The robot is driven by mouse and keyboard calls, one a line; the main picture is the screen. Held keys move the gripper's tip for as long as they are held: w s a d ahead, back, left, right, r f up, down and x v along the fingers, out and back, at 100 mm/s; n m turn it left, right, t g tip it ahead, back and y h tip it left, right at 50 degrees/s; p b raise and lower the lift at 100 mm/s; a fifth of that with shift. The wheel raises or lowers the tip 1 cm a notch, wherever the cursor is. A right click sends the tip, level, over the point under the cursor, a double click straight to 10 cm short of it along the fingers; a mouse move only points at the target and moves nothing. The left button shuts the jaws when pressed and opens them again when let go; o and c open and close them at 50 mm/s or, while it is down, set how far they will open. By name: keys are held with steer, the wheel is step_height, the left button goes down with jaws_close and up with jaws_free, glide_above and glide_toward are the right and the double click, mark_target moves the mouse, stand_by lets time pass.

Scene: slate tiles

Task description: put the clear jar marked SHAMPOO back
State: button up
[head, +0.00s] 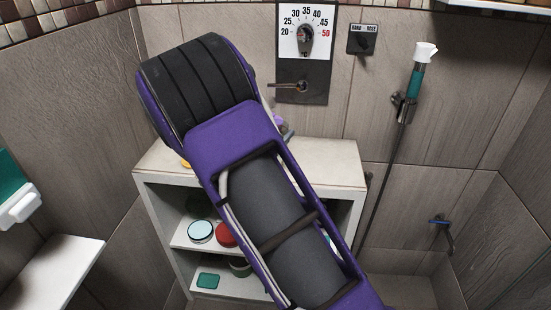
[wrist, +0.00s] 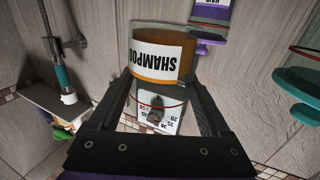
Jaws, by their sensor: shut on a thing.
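The clear jar marked SHAMPOO (wrist: 162,58) is between the two fingers of my gripper (wrist: 163,85) in the wrist view. It holds orange contents, and its white label reads upside down there, as does the wall dial behind it. My gripper is shut on the jar. In the head view my purple and black arm fills the middle and hides the gripper and the jar. A purple piece with a white label (wrist: 208,36) shows just beyond the jar at upper right in the wrist view; I cannot tell whether they touch.
A pale shelf unit (head: 159,160) stands behind my arm, with a light-blue-lidded jar (head: 200,231), a red one (head: 227,236) and a green item (head: 208,281). The dial (head: 305,38) and hand hose (head: 415,80) are on the wall. A green-and-white fixture (head: 18,200) is at left.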

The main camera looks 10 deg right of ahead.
steer(key=shift+f+b, duration=0.35)
steer(key=shift+f, duration=2.65)
steer(key=shift+f, duration=0.15)
steer(key=o, duration=1.6)
steer(key=shift+r, duration=0.2)
steer(key=v, duration=1.2)
steer(key=shift+w+p, duration=0.1)
steer(key=shift+p, duration=0.2)
